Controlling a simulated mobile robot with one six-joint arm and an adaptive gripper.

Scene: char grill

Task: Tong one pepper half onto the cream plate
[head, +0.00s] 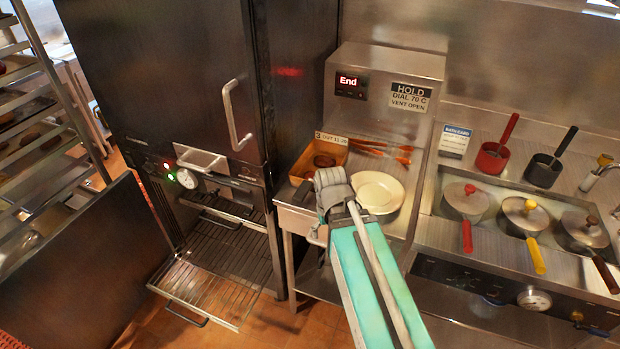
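The cream plate (377,192) lies flat on the steel counter below the control box, and its top looks empty. My gripper (331,188) is at the plate's left edge in the picture, at the end of my green arm. Its fingers are not clear, so I cannot tell whether it is open or shut or holds anything. An orange-yellow tray (337,147) stands behind it with brownish round pieces (324,161) inside. I cannot tell whether these are pepper halves. Orange-handled utensils (383,151), perhaps tongs, lie right of the tray.
A dark oven cabinet (165,75) stands left, with a wire rack (215,280) pulled out low. Right of the plate is a counter unit with several lidded pots (525,214) whose handles stick out forward. A tray rack (35,110) is at far left.

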